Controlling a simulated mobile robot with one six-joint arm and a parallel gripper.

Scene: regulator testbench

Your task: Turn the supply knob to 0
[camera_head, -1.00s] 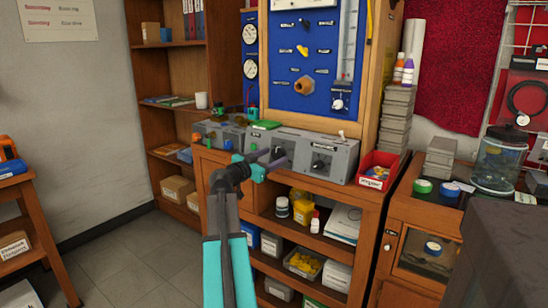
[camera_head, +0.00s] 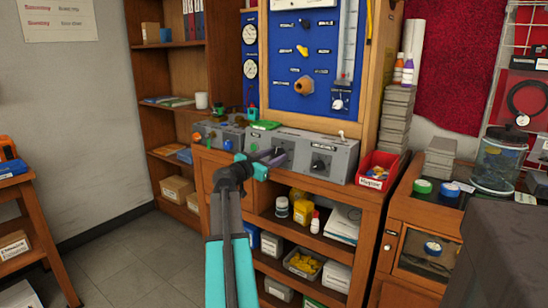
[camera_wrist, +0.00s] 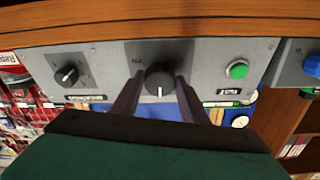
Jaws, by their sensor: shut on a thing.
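The black knob (camera_wrist: 160,82) with a white pointer line sits on the grey panel in the wrist view, which is seen upside down. The pointer line points to the bottom of that picture. My gripper (camera_wrist: 159,88) has one dark finger on each side of this knob and is shut on it. The knob's label is hidden, so I cannot read whether it says supply. In the head view my gripper (camera_head: 278,158) is at the front of the grey box (camera_head: 341,165) and covers this knob.
A second black knob (camera_wrist: 67,75) and a green button (camera_wrist: 238,70) flank the gripped knob. A blue knob (camera_wrist: 313,65) is on the neighbouring box. A red bin (camera_head: 379,170) stands right of the grey box, and a wooden shelf lip (camera_wrist: 150,22) runs along the panel.

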